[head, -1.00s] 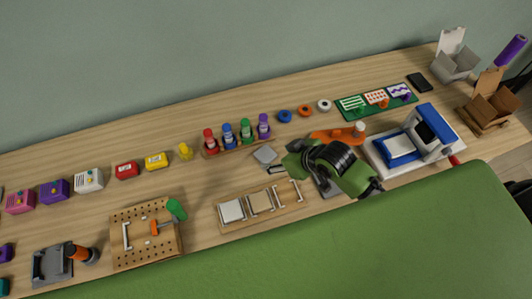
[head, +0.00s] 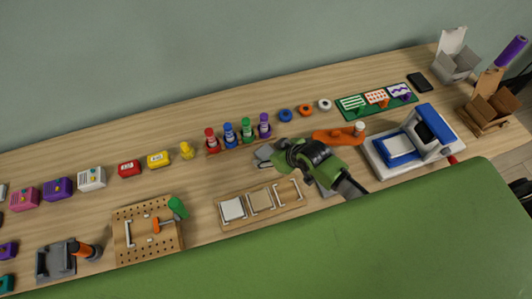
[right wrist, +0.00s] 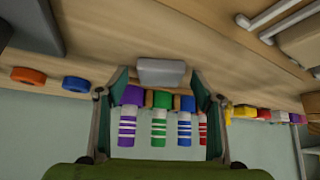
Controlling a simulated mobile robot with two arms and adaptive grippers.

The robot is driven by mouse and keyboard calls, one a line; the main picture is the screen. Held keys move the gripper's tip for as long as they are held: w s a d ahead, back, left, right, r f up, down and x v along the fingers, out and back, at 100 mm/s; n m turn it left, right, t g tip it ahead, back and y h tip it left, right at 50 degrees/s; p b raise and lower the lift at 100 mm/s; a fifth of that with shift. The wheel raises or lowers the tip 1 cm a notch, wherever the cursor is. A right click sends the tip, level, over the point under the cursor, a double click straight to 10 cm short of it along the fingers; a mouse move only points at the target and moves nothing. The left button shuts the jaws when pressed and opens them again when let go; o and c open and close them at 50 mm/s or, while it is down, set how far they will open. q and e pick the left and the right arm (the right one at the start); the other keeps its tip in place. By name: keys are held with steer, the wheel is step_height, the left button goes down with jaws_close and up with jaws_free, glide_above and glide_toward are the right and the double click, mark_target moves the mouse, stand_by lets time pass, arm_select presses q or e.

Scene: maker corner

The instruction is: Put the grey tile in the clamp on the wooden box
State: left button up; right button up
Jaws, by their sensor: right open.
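The grey tile (head: 264,152) lies on the wooden bench, partly covered by my right gripper (head: 263,162) in the head view. In the right wrist view the tile (right wrist: 161,72) shows between the fingertips of my open right gripper (right wrist: 160,78); I see no grip on it. A wooden box with a holed top (head: 122,250) stands at the left. On it are a white bracket and an orange clamp-like part (head: 161,223) with a green end (head: 177,207). I cannot tell surely which part is the clamp. My left gripper is not in view.
A wooden tray (head: 240,222) with tiles lies in front of the gripper. A rack of coloured bottles (head: 247,131) stands just behind the tile. An orange tool (head: 337,136) and a blue-white machine (head: 400,148) are at the right. Bench between tray and yellow figure (head: 187,151) is clear.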

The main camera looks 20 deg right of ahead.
mark_target(269, 149)
steer(key=c, duration=1.3)
steer(key=shift+r, duration=0.1)
steer(key=shift+w+r, duration=0.1)
steer(key=shift+r, duration=0.4)
step_height(269, 149, up, 2)
steer(key=shift+r, duration=0.2)
steer(key=s+r, duration=0.1)
steer(key=s+a+r, duration=0.1)
steer(key=r, duration=0.1)
steer(key=s+a+r, duration=0.1)
steer(key=s, duration=0.1)
steer(key=shift+a+r+b, duration=0.1)
steer(key=shift+r+b, duration=0.2)
steer(key=shift+b, duration=0.05)
steer(key=s+a+r+b, duration=0.1)
steer(key=s+a+r, duration=0.3)
steer(key=s, duration=0.4)
steer(key=shift+s+a+r, duration=0.15)
steer(key=shift+a+r, duration=0.15)
steer(key=shift+r, duration=0.2)
